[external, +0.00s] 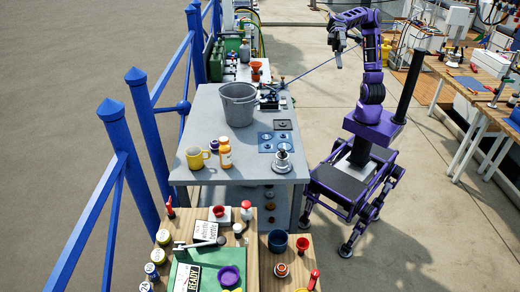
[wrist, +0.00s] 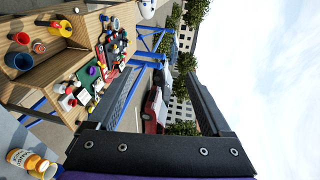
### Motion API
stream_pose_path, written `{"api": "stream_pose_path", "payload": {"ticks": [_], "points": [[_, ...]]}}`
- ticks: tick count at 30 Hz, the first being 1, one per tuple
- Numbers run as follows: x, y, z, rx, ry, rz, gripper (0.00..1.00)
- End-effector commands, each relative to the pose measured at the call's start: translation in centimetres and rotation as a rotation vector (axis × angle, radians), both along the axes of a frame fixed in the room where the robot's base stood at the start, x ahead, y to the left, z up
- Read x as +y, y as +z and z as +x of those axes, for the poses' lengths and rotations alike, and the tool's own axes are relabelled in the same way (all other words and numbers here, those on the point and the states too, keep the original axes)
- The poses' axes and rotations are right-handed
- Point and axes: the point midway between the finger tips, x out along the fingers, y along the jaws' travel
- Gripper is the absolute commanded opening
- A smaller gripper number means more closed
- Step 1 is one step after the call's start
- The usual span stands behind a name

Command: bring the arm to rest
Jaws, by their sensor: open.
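My purple arm stands raised over its legged base at the right of the grey table in the external view. My gripper (external: 338,60) hangs from the bent upper arm with its fingers pointing down, in free air right of and above the grey table (external: 205,128). In the wrist view my gripper (wrist: 167,72) shows two dark fingers spread wide apart, open, with nothing held between them.
A grey bucket (external: 238,106), yellow mug (external: 196,158) and orange-labelled bottle (external: 225,155) stand on the grey table. A cluttered wooden bench (external: 262,262) is in front. Blue railing (external: 152,150) runs along the left, workbenches (external: 456,88) at right. Floor around my base is mostly clear.

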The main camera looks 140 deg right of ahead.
Motion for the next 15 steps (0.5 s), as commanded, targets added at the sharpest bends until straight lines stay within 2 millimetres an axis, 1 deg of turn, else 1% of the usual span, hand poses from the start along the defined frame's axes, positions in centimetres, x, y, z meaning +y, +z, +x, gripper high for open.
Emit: {"api": "stream_pose_path", "payload": {"ticks": [1, 4, 5, 6, 8, 9, 11, 12, 15], "points": [[0.3, -2.0, -2.1, 0.001, 0.030, -0.096, 0.83], [1.6, -6.2, -6.0, 0.004, 0.107, -0.309, 0.83], [1.9, -7.5, -7.2, 0.008, 0.129, -0.375, 0.83], [2.2, -9.3, -8.8, 0.012, 0.158, -0.466, 0.83], [2.4, -12.1, -11.1, 0.026, 0.201, -0.607, 0.83], [2.3, -14.0, -12.5, 0.040, 0.229, -0.704, 0.83], [2.0, -16.9, -14.6, 0.067, 0.268, -0.847, 0.83], [1.7, -18.7, -16.0, 0.088, 0.294, -0.939, 0.83], [0.4, -22.6, -18.8, 0.150, 0.349, -1.141, 0.83]]}}
